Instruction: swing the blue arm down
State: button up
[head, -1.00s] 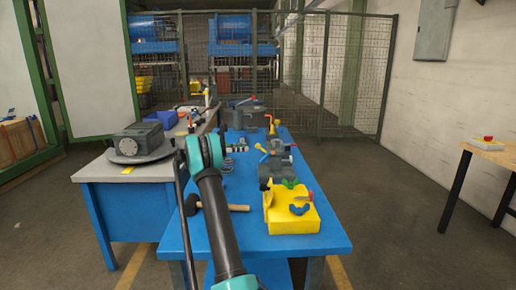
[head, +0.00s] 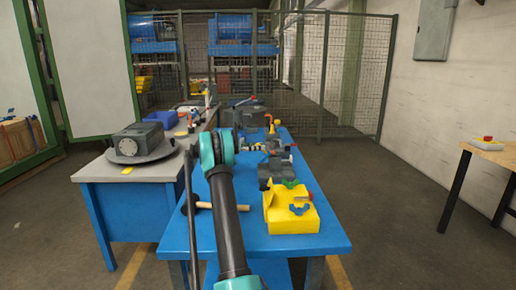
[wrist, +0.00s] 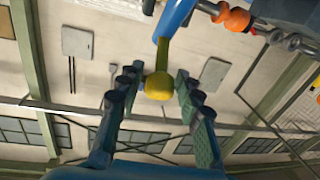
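In the wrist view the blue arm (wrist: 178,16) comes in from the top edge. A yellow stem with a round yellow knob (wrist: 159,87) hangs from its end. My gripper (wrist: 157,78) is open, with one finger on each side of the knob. The knob sits between the fingers with narrow gaps; I cannot tell whether either finger touches it. In the head view my own arm covers the gripper, and I cannot make out the blue arm clearly.
The blue bench (head: 318,243) carries a yellow block (head: 291,214) near its front right and a hammer with a wooden handle (head: 236,207). Grey fixtures stand behind the block. A grey table (head: 95,172) with a round-based grey unit stands left.

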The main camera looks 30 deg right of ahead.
grip_shut()
jog(key=shift+s+d+r+t+y, duration=0.1)
jog(key=shift+s+d+t+y, duration=0.35)
jog(key=shift+d+y, duration=0.35)
jog(key=d+y, duration=0.1)
jog(key=s+d+t+y, duration=0.1)
jog(key=y, duration=0.1)
jog(key=shift+s+f+m, duration=0.2)
jog(key=shift+s+m, duration=0.05)
jog(key=shift+m, duration=0.15)
jog(key=shift+s+d+f+t+y, duration=0.35)
jog(key=shift+d+f+t+y, duration=0.25)
jog(key=shift+y, duration=0.4)
jog(key=shift+x, duration=0.95)
jog(key=shift+s+d, duration=0.1)
jog(key=shift+s, duration=0.1)
